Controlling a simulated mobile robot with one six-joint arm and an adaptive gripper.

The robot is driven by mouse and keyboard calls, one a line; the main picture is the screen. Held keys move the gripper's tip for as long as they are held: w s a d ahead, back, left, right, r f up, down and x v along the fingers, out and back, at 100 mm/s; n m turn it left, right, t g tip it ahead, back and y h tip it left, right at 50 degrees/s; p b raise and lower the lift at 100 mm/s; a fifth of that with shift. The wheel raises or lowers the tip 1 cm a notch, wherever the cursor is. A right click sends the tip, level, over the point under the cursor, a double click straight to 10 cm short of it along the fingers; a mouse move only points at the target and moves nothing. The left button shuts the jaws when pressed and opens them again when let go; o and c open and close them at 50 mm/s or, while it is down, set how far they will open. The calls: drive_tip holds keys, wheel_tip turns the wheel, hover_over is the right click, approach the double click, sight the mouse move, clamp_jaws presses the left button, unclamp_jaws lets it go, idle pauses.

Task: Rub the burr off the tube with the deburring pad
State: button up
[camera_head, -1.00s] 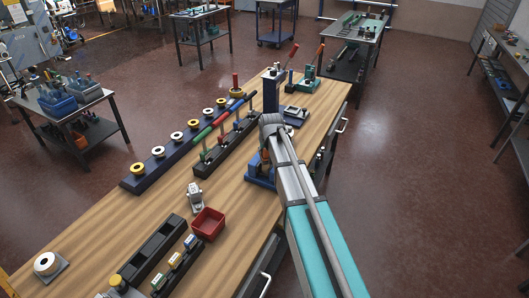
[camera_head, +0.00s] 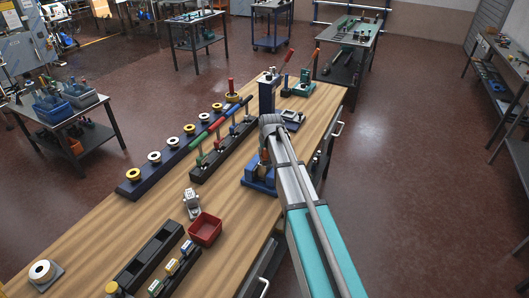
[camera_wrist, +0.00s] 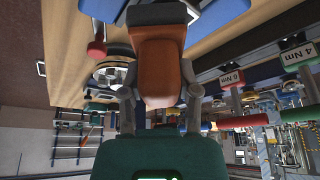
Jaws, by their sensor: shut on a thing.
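In the wrist view my gripper (camera_wrist: 159,98) has its two fingers closed on the sides of an orange-brown block with a dark grey end, which looks like the deburring pad (camera_wrist: 160,65). In the head view the orange of the pad (camera_head: 264,155) shows just left of my arm, above a blue fixture (camera_head: 258,180) on the bench. A blue part, likely of this fixture, shows at the top of the wrist view (camera_wrist: 103,9). I cannot make out the tube or its burr. Whether the pad touches anything is hidden.
A red tray (camera_head: 205,229), a small grey device (camera_head: 192,203) and a black rack (camera_head: 151,256) stand nearer on the wooden bench. A row of coloured-handled tools (camera_head: 222,147) and a rail of ringed spools (camera_head: 171,157) lie left of the fixture. A lever press (camera_head: 269,92) stands beyond.

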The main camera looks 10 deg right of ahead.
drive_tip(key=shift+w+d+f, duration=0.1)
drive_tip(key=shift+w+d, duration=0.6)
drive_tip(key=shift+w, duration=0.2)
drive_tip(key=shift+s+a, duration=0.5)
drive_tip(key=shift+s, duration=0.2)
drive_tip(key=shift+s+a, duration=0.5)
drive_tip(key=shift+s, duration=0.15)
drive_tip(key=shift+s+a, duration=0.1)
drive_tip(key=shift+s+a, duration=0.85)
drive_tip(key=shift+s, duration=0.25)
wheel_tip(320, 180, up, 6)
drive_tip(key=p, duration=0.6)
